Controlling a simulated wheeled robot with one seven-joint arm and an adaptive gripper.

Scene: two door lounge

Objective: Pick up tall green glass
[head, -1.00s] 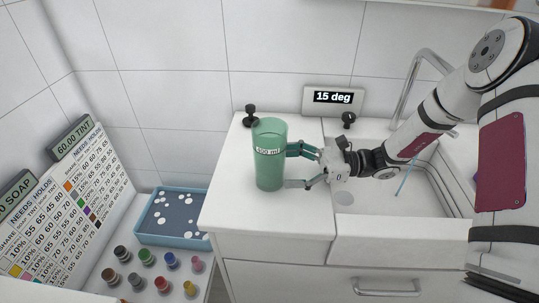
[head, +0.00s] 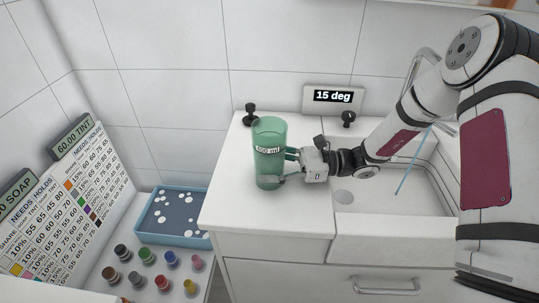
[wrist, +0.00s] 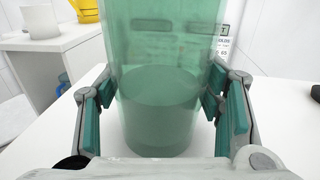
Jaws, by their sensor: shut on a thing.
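The tall green glass (head: 268,160) stands upright on the white counter, left of the sink. It is translucent and carries a small "400 ml" label. My gripper (head: 274,166) reaches it from the right and is shut around its lower middle. In the wrist view the glass (wrist: 163,100) fills the space between the two teal-padded fingers, one on each side. The far fingertips are partly hidden by the glass in the head view.
A white sink (head: 385,180) with a tall faucet is on the right, with a thin blue stick leaning in it. A "15 deg" display (head: 333,98) stands behind. A blue tray (head: 172,216) and several small paint jars (head: 147,256) sit lower left. The counter (head: 270,214) before the glass is clear.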

